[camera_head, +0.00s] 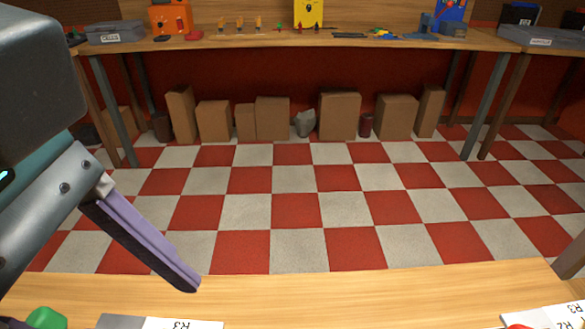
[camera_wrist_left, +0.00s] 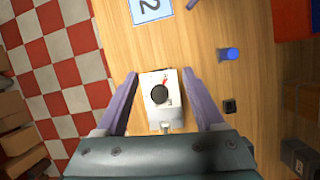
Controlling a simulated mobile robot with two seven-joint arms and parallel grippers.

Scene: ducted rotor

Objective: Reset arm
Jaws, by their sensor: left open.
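My left gripper (camera_head: 185,280) comes in from the left in the head view, with one purple finger showing over the near wooden table (camera_head: 300,290). In the left wrist view the left gripper (camera_wrist_left: 160,75) is open, its two purple fingers apart. A small white device with a black round knob (camera_wrist_left: 159,95) and a red mark shows between the fingers. I cannot tell how far below the fingertips it is. No grip on it shows.
In the head view a green thing (camera_head: 46,317) is at the near left. Cardboard boxes (camera_head: 340,115) stand under the far bench.

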